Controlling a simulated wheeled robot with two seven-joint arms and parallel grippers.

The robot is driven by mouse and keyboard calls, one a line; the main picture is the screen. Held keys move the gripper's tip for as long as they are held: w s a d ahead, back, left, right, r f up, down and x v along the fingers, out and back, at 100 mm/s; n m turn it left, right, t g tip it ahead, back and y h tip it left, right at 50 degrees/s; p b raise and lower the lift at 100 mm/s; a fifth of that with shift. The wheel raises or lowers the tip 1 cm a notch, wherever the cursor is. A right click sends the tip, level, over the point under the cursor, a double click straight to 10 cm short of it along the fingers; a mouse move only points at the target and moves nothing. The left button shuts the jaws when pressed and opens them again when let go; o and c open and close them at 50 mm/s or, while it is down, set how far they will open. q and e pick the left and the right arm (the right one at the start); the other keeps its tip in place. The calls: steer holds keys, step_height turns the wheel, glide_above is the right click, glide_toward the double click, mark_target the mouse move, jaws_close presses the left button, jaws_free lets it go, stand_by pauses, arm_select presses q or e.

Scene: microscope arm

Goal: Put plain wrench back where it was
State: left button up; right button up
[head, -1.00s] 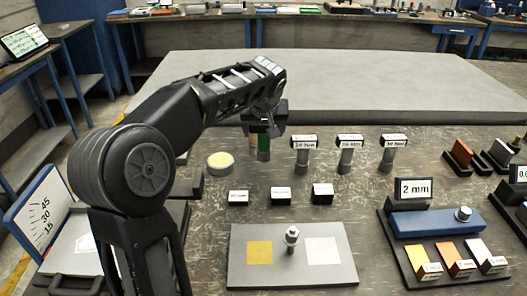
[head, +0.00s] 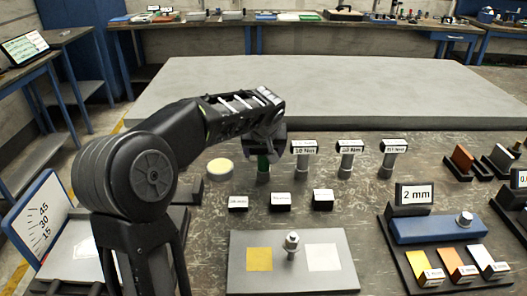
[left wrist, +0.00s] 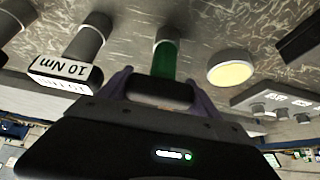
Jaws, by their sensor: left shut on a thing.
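An unlabelled wrench with a green shaft (head: 263,161) stands upright with a grey cylinder at its lower end, in line with the labelled wrenches. My left gripper (head: 268,147) is shut on its dark top from above and behind. In the left wrist view the two fingers of the left gripper (left wrist: 155,85) lie either side of the dark head, and the green shaft (left wrist: 165,60) runs down to the grey cylinder near the table. I cannot tell whether its lower end is fully seated. My right gripper is out of view.
Right of it stand several labelled wrenches, the nearest a 10 Nm wrench (head: 303,150). A round yellow-topped disc (head: 220,169) is close on the left. Small black label blocks (head: 280,201) and a grey plate with a bolt (head: 340,275) lie in front. A grey slab (head: 400,90) is behind.

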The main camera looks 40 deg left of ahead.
arm_select(q)
steer(key=shift+f, duration=0.2)
steer(key=o, duration=2)
steer(key=shift+r, duration=0.1)
steer(key=shift+r, duration=0.3)
steer(key=v, duration=1.1)
steer(key=shift+s+d+r, duration=0.2)
steer(key=shift+s+r, duration=0.05)
steer(key=shift+r, duration=0.05)
steer(key=shift+f, duration=0.1)
